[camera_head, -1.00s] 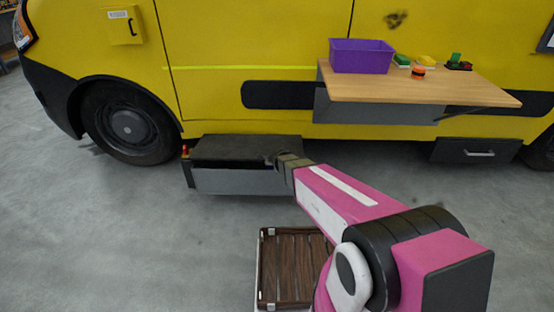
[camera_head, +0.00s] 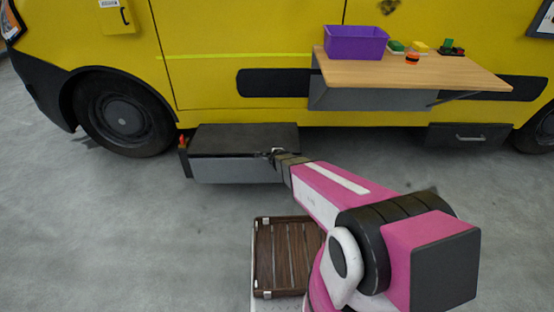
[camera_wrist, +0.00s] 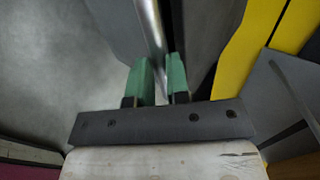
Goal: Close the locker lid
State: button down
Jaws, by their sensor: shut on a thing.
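The grey locker (camera_head: 235,171) sits low against the van's side at the left, below the yellow body. Its dark lid (camera_head: 242,138) lies over the box, close to flat. A thin dark line shows along its front edge, and I cannot tell whether the lid is fully seated. My gripper (camera_head: 272,153) is at the lid's front edge, toward its right end. In the wrist view, the green fingers of my gripper (camera_wrist: 160,80) are shut on a silver bar (camera_wrist: 150,28), apparently the lid's handle. The hinge side is hard to make out.
A wooden fold-out table (camera_head: 410,72) with a purple bin (camera_head: 356,43) and small coloured objects juts out at the right. A dark drawer (camera_head: 468,136) is beneath it. A slatted wooden tray (camera_head: 281,255) is in front of me. Grey floor left of it is clear.

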jog(key=shift+s, duration=0.1)
jog(key=c, duration=1.1)
grip_release()
jog(key=shift+r, duration=0.1)
jog(key=v, duration=1)
jog(key=shift+s+r, duration=0.2)
jog(key=shift+s, duration=0.1)
jog(key=shift+d, duration=0.1)
